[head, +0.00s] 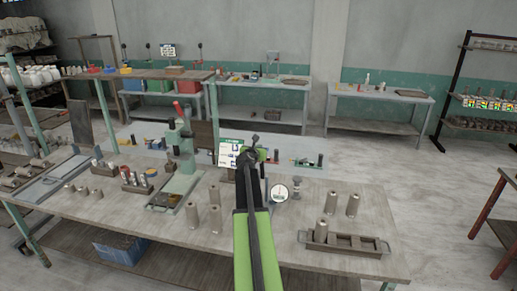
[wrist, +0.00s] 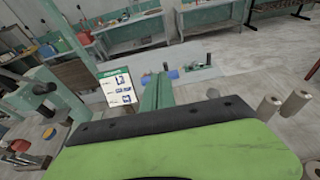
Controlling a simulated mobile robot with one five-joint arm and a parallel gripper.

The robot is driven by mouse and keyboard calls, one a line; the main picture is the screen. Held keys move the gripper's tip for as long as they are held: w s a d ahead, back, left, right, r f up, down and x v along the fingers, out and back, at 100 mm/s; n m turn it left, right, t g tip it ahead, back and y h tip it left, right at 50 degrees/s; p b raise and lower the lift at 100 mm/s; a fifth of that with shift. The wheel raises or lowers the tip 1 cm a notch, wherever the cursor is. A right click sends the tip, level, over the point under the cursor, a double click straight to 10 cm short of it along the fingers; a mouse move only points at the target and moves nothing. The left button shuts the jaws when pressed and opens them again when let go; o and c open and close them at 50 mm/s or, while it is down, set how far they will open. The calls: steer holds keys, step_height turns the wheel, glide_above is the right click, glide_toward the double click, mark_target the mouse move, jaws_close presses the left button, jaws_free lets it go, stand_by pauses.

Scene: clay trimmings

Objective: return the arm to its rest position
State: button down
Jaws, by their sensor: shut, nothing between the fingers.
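My arm, green and black, reaches up from the bottom middle of the head view, over the wooden workbench (head: 120,205). My gripper (head: 256,146) is at its far end, small and dark, beside a white instruction card (head: 230,154). It is shut, and I see nothing held in it. The card also shows there (wrist: 116,86), left of the middle.
A green press (head: 183,150) stands left of my arm, with grey cylinders (head: 192,214) near it. A round dial gauge (head: 280,192) is close on the right. A tray with handles (head: 343,244) holds a cylinder at the front right. Open floor (head: 400,165) lies beyond the bench's right side.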

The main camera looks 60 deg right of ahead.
steer(key=r, duration=0.1)
steer(key=r+p, duration=0.2)
steer(key=r, duration=0.1)
steer(key=shift+s+a, duration=0.15)
steer(key=shift+a, duration=0.15)
